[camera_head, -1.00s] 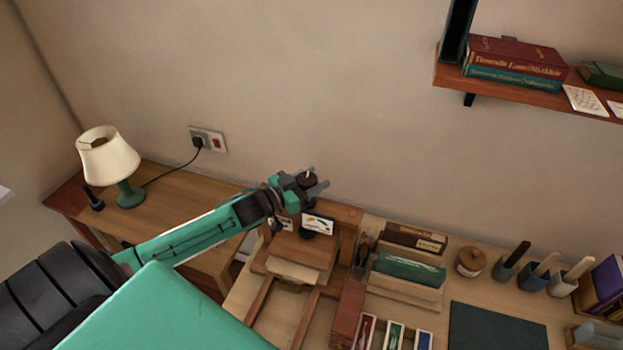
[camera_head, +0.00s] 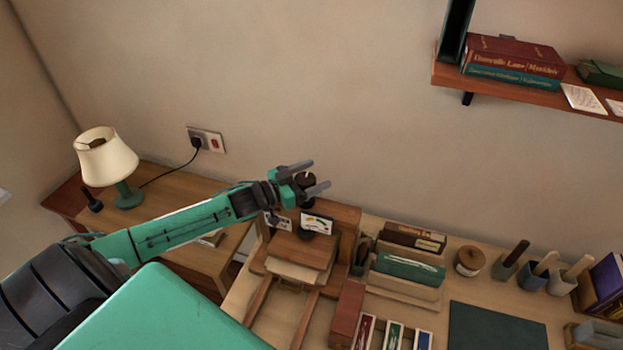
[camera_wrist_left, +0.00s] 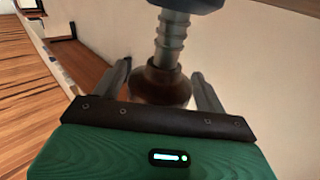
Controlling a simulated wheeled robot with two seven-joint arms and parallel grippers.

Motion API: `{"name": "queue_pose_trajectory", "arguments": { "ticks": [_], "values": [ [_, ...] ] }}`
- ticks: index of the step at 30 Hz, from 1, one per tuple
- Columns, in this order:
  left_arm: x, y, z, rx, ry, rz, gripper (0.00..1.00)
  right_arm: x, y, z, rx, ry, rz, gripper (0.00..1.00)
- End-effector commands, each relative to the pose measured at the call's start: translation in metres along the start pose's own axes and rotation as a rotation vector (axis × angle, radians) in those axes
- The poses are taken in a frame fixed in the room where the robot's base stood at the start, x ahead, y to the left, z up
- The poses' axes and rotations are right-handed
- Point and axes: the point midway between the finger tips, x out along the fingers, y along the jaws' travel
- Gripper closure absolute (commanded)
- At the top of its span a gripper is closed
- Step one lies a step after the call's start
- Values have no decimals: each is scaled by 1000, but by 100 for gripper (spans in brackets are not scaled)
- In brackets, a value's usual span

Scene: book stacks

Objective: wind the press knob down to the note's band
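The press (camera_head: 302,250) is wooden and stands on the desk left of centre. Its dark brown round knob (camera_head: 306,179) is at the top, against the wall side. My left gripper (camera_head: 318,174) is open, with one finger on either side of the knob. The left wrist view shows the brown knob (camera_wrist_left: 158,84) between the fingers, below a threaded metal screw (camera_wrist_left: 172,38); contact is unclear. A white display with a coloured arc (camera_head: 317,223) stands on the press; its reading is too small to tell. My right gripper is not in view.
A shelf (camera_head: 450,76) above holds books and white paper notes (camera_head: 582,98), their writing unreadable. Right of the press are a book rack (camera_head: 405,290), a jar (camera_head: 469,261) and several pots. A lamp (camera_head: 108,160) stands at left. Wall space above the press is clear.

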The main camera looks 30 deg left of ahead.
Motion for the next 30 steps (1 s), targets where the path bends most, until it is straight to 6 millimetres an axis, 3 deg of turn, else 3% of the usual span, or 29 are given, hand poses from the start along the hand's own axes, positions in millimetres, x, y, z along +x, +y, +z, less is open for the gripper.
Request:
{"name": "queue_pose_trajectory", "arguments": {
  "ticks": [13,30],
  "values": [
    [-11,2,9,-5,-12,0,27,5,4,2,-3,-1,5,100],
    [-75,2,8,-4,-11,0,27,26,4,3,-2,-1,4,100]
  ]
}}
